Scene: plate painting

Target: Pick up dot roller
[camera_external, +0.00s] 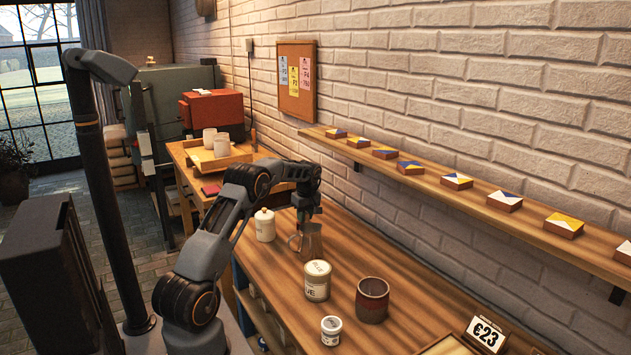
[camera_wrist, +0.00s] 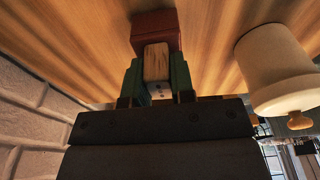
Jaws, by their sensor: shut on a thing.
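My gripper (camera_wrist: 156,66) shows in the wrist view with its two green fingers shut on a small pale wooden piece, which I take to be the dot roller (camera_wrist: 156,60). A dark red-brown block (camera_wrist: 155,28) lies directly beyond the wooden piece; I cannot tell whether the two are joined. In the external view my gripper (camera_external: 304,208) points down low over the wooden workbench (camera_external: 345,262). The roller cannot be made out there, hidden by the gripper and a grey-brown metal jug (camera_external: 309,243).
A lidded cream jar (camera_external: 265,225) stands close left of my gripper; it also shows in the wrist view (camera_wrist: 272,65). A labelled paint can (camera_external: 317,282), a small jar (camera_external: 331,331) and a brown cup (camera_external: 372,300) stand nearer. A wall shelf (camera_external: 470,199) holds painted tiles.

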